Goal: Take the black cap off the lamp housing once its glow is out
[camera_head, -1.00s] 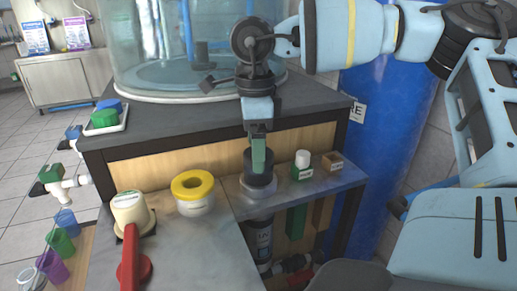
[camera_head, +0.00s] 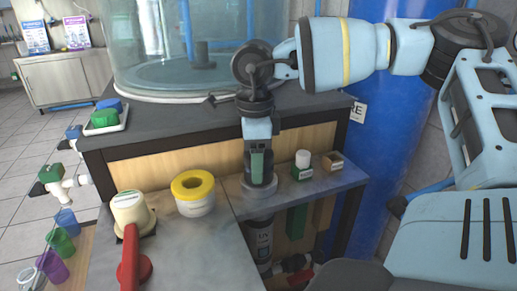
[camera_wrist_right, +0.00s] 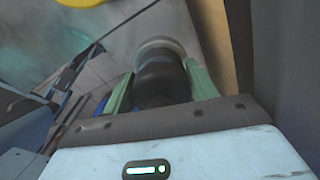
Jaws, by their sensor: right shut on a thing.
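The black cap (camera_head: 268,168) is on the right part of the workbench, mostly hidden behind my right gripper (camera_head: 258,178) in the head view. Below it shows the pale grey ring of the lamp housing (camera_head: 260,192), with no glow visible. In the right wrist view the black cap (camera_wrist_right: 163,80) lies between the two green fingers of my right gripper (camera_wrist_right: 160,85), which is shut on it. The pale ring of the lamp housing (camera_wrist_right: 160,44) shows just beyond the cap, and I see no clear gap between them. My left gripper is not in view.
A white jar with a yellow ring lid (camera_head: 194,194) stands left of the cap. A green box with a white top (camera_head: 302,166) and a small brown box (camera_head: 332,162) stand to its right. A cream fitting with a red handle (camera_head: 130,240) is at front left.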

